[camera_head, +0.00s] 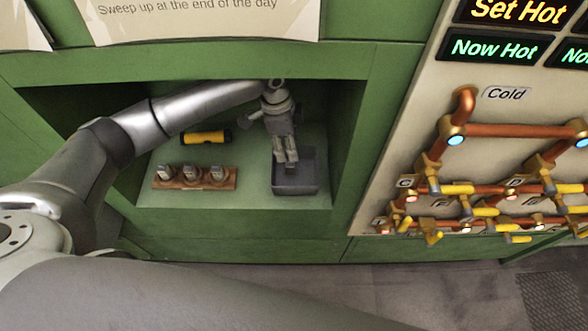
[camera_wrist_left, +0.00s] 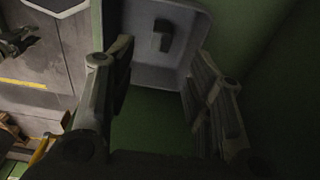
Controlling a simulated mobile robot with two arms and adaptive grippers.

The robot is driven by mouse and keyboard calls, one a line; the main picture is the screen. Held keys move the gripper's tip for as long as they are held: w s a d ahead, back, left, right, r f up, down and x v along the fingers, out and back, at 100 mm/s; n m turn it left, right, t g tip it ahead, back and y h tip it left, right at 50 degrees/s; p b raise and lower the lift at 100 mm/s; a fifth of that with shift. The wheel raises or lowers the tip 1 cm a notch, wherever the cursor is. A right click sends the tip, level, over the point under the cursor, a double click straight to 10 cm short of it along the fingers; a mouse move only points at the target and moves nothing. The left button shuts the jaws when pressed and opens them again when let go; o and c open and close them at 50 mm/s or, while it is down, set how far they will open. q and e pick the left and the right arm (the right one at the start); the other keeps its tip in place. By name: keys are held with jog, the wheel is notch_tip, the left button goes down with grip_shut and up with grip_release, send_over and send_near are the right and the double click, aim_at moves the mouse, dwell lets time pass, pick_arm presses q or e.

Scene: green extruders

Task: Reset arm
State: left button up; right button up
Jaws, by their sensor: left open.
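My left arm reaches from the left into a green recessed shelf (camera_head: 255,192). My left gripper (camera_head: 287,158) points down over a dark grey tray (camera_head: 297,188) at the right of the shelf. In the left wrist view, my left gripper (camera_wrist_left: 165,78) has its two fingers spread apart with nothing between them. The tray (camera_wrist_left: 188,20) lies beyond the fingertips and holds a small dark piece (camera_wrist_left: 162,36). My right gripper is not in view.
A wooden block (camera_head: 228,180) with three metal pieces and a yellow-and-black cylinder (camera_head: 205,137) lie left of the tray. The recess walls are close around the arm. A panel (camera_head: 400,130) with copper pipes and yellow-handled valves stands to the right.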

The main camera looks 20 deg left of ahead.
pick_arm(q)
jog(key=r, duration=0.3)
jog(key=shift+s+a, duration=0.1)
jog(key=shift+a, duration=0.1)
jog(key=shift+f, duration=0.1)
